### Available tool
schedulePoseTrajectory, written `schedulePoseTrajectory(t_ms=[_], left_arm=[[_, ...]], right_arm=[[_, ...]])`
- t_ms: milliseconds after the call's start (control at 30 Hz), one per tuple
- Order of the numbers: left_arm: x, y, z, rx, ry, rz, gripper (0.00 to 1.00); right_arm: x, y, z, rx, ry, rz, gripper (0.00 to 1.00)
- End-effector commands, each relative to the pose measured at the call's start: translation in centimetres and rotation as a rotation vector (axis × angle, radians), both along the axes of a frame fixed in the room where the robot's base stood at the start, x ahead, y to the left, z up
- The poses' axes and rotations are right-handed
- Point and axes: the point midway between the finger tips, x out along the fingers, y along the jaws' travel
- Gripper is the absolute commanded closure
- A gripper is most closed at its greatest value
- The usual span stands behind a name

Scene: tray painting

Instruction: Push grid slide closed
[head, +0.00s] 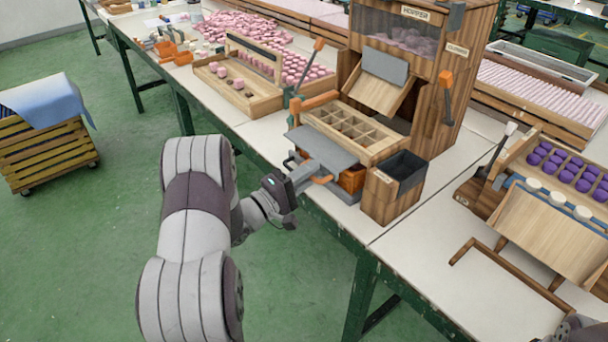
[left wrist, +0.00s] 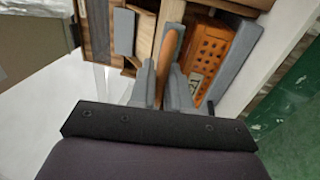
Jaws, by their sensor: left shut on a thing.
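The grid slide is a grey plate (head: 322,148) that sticks out toward me from under a wooden grid (head: 362,130) with several square compartments. An orange handle (head: 322,180) is at its front edge. My left gripper (head: 292,190) is at this handle, at the table's front edge. In the left wrist view, the two grey fingers of the left gripper (left wrist: 166,88) are shut on the orange handle (left wrist: 170,45), one on each side. Part of my right arm shows at the bottom right corner, and its fingers cannot be made out.
The wooden hopper (head: 392,60) stands behind the grid. A dark open bin (head: 402,165) stands just right of it. A wooden tray (head: 236,90) with pink pieces is at the left. A rack of purple pieces (head: 570,170) is at the right.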

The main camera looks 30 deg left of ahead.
Motion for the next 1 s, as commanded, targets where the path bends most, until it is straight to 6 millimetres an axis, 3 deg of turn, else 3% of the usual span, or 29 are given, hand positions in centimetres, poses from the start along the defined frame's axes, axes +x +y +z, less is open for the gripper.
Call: schedulePoseTrajectory(t_ms=[300,700,733,767,1000], left_arm=[[6.4,-2.7,0.1,0.002,-0.001,-0.002,1.00],[7.3,-3.1,0.1,0.001,-0.003,0.001,1.00],[7.3,-3.1,0.1,0.001,-0.003,0.001,0.76],[7.3,-3.1,0.2,0.001,-0.004,0.000,0.67],[7.3,-3.1,0.1,0.001,0.000,0.000,0.67]], right_arm=[[0.0,0.0,1.0,0.000,0.000,0.000,0.57],[0.0,0.0,1.0,0.000,0.000,0.000,0.57],[0.0,0.0,1.0,0.000,0.000,0.000,0.57],[0.0,0.0,1.0,0.000,0.000,0.000,0.57],[0.0,0.0,1.0,0.000,0.000,0.000,0.57]])
